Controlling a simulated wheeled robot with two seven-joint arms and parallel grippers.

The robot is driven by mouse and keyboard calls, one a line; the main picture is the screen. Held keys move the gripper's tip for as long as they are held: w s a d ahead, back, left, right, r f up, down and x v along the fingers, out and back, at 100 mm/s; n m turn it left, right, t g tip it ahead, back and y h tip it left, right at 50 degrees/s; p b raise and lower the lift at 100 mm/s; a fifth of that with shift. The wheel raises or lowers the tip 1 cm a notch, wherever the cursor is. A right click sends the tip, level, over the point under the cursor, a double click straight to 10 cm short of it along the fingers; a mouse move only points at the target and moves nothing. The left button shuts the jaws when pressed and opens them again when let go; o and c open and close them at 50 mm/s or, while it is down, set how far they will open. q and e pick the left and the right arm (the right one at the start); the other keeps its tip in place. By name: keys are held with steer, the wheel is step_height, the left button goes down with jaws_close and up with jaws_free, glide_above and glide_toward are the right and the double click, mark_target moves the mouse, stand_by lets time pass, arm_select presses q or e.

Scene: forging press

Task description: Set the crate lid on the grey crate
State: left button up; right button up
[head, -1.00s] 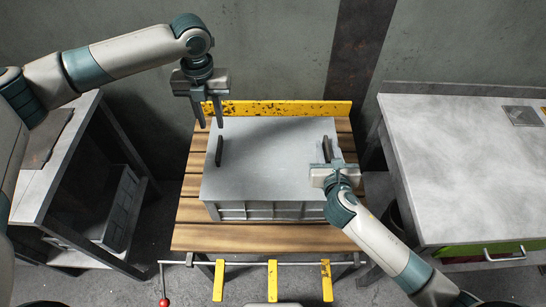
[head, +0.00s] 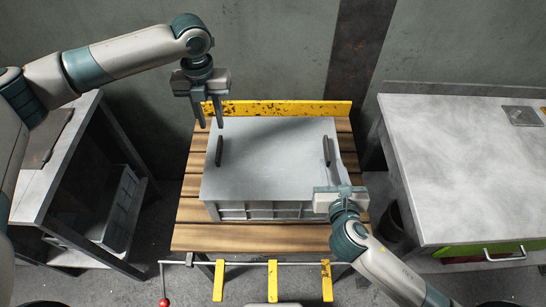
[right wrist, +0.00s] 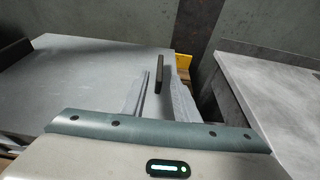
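The grey crate (head: 265,211) stands on a slatted wooden table. The flat grey crate lid (head: 270,160) lies over its top and has two dark upright handles, at left (head: 219,151) and right (head: 327,151). A pale strip shows beside the lid's right edge; I cannot tell whether the lid is fully seated. The lid also shows in the right wrist view (right wrist: 85,75). My left gripper (head: 208,122) is open and empty above the lid's back left corner.
A yellow rail (head: 280,108) runs along the back of the wooden table (head: 260,238). A grey-topped bench (head: 460,160) stands at right, and a shelf unit (head: 50,165) stands at left.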

steer(key=shift+v, duration=1.6)
